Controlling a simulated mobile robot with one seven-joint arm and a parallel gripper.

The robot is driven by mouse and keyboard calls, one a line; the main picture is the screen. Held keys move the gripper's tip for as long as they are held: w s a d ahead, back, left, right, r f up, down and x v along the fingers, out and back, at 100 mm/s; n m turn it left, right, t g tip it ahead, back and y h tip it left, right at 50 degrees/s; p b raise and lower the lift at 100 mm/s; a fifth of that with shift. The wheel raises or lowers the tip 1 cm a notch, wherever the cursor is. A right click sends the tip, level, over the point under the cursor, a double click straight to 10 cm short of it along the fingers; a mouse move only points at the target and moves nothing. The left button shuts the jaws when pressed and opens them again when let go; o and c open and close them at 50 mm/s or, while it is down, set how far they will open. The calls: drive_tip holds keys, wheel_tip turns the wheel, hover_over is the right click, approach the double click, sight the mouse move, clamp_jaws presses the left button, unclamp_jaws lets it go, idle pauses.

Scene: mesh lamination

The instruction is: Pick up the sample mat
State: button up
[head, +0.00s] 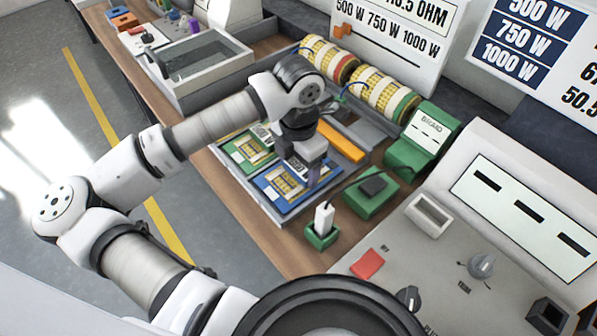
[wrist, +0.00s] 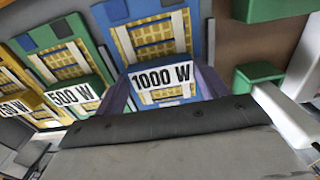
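Sample mats with yellow mesh patches lie in a grey tray (head: 262,217). The blue mat (head: 284,187) is nearest the tray's front corner, and the wrist view shows it with a white 1000 W label (wrist: 162,84). A green mat (head: 246,149) lies beside it; its label in the wrist view reads 500 W (wrist: 75,96). My gripper (head: 313,180) is low over the right side of the blue mat. In the wrist view its purple fingers (wrist: 164,90) stand apart, one on each side of the 1000 W label. The fingertip contact with the mat is hidden.
Striped rolls (head: 382,95) lie behind. A grey basin (head: 190,97) stands at the far left.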

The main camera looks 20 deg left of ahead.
sight(299, 167)
drive_tip(key=c, duration=0.5)
wheel_tip(299, 167, up, 20)
drive_tip(key=b, duration=0.3)
